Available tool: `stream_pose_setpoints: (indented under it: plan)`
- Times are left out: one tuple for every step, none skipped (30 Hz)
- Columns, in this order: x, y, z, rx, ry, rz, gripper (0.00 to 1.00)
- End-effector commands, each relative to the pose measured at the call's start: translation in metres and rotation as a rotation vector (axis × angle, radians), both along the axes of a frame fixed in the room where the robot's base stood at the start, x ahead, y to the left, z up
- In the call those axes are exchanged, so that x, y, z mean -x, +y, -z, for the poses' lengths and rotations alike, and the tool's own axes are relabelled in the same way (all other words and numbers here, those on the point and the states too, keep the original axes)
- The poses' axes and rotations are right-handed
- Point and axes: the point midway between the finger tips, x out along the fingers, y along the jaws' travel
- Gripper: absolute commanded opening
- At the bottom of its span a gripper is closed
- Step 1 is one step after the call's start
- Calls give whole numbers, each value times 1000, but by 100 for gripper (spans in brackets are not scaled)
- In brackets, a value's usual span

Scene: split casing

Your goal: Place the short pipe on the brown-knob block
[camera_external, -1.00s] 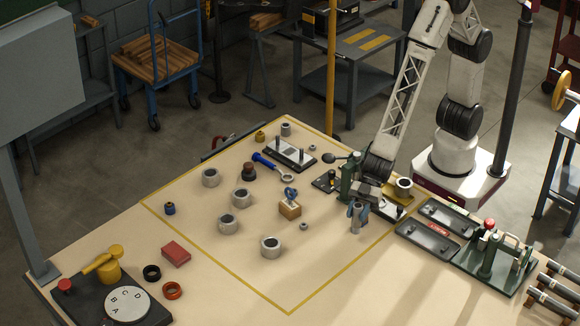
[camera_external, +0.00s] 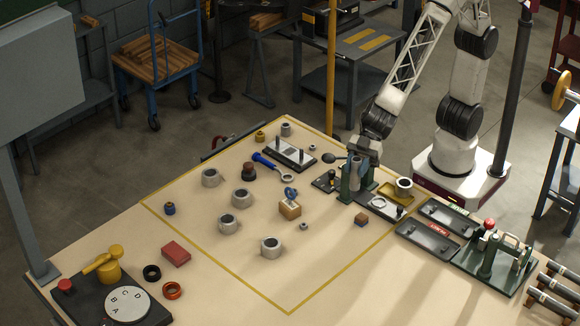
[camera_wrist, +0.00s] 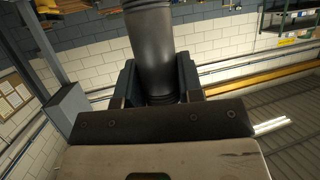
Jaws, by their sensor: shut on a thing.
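My gripper (camera_external: 357,172) is shut on a grey pipe, which stands between the jaws beside the green press. The pipe (camera_wrist: 153,50) fills the gap between the dark fingers in the wrist view. In the external view the pipe is small and partly merges with the press and fingers. I cannot tell for sure which block has the brown knob.
Several grey hollow cylinders, a two-post plate (camera_external: 290,157) and a blue-handled wrench (camera_external: 265,161) occupy the table's middle and back.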

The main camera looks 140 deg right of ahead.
Motion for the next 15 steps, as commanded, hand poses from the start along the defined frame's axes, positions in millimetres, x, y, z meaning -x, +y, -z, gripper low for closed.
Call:
stream_pose_setpoints:
  plan:
    - [0,-8,-2,0,-4,10,0]
    - [0,-13,-2,0,-4,17,0]
    - [1,-20,-3,0,-4,24,0]
    - [1,-26,-2,0,-4,31,0]
    - [1,-31,-2,0,-4,37,0]
    - [2,-39,-2,1,-4,48,0]
    - [3,-45,-2,0,-4,56,0]
    - [3,-52,-2,0,-4,64,0]
    - [5,-61,-2,0,-4,75,0]
    - [5,-68,-2,-1,-4,84,0]
    - [6,-74,-2,-1,-4,92,0]
    - [8,-84,-2,0,-4,104,0]
    - [9,-90,-2,0,-4,112,0]
    - [10,-97,-2,0,-4,120,0]
    - [12,-106,-2,1,-4,131,0]
